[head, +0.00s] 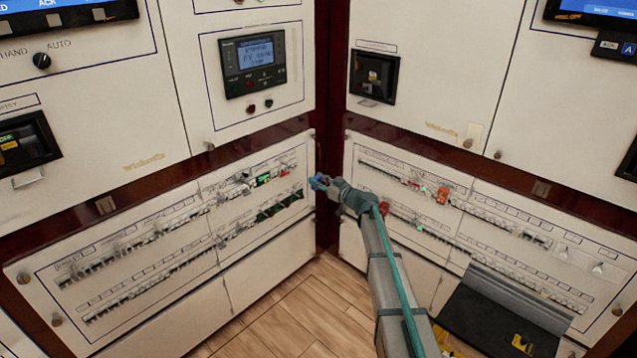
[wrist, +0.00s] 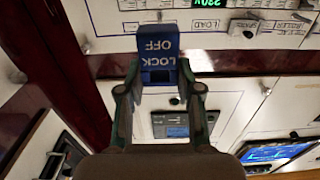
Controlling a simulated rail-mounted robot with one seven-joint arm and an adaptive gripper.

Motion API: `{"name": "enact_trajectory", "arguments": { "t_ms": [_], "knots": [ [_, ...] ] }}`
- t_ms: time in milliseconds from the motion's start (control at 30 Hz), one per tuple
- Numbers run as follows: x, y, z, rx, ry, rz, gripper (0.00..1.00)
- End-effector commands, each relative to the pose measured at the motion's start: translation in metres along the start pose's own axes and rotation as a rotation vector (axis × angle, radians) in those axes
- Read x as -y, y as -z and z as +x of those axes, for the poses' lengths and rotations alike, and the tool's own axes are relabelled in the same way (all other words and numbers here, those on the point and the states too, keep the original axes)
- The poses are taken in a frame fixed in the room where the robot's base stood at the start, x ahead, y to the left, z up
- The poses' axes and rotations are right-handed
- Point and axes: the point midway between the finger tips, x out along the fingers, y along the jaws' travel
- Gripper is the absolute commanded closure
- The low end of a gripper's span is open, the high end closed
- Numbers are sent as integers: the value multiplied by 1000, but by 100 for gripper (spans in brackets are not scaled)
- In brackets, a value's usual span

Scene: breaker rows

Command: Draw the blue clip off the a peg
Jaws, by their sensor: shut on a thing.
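The blue clip (wrist: 158,55), marked LOCK OFF, is between the two fingers of my gripper (wrist: 160,88) in the wrist view. The fingers are shut on its sides. In the head view the blue clip (head: 317,182) shows small at the tip of my gripper (head: 326,184), near the corner where the two panel walls meet. I cannot make out a peg at the clip in either view, so I cannot tell whether they touch.
Breaker rows line the left panel (head: 150,285) and the right panel (head: 400,165). An orange piece (head: 441,194) and a red piece (head: 385,208) sit on the right rows. A dark surface with yellow items (head: 490,325) is at lower right. The wooden floor (head: 300,310) is clear.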

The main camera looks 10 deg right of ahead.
Motion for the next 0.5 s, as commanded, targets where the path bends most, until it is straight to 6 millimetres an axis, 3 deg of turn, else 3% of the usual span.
{"name": "enact_trajectory", "arguments": {
  "t_ms": [500],
  "knots": [
    [0, -2, -12, 0, 0, -1, 97]
  ]
}}
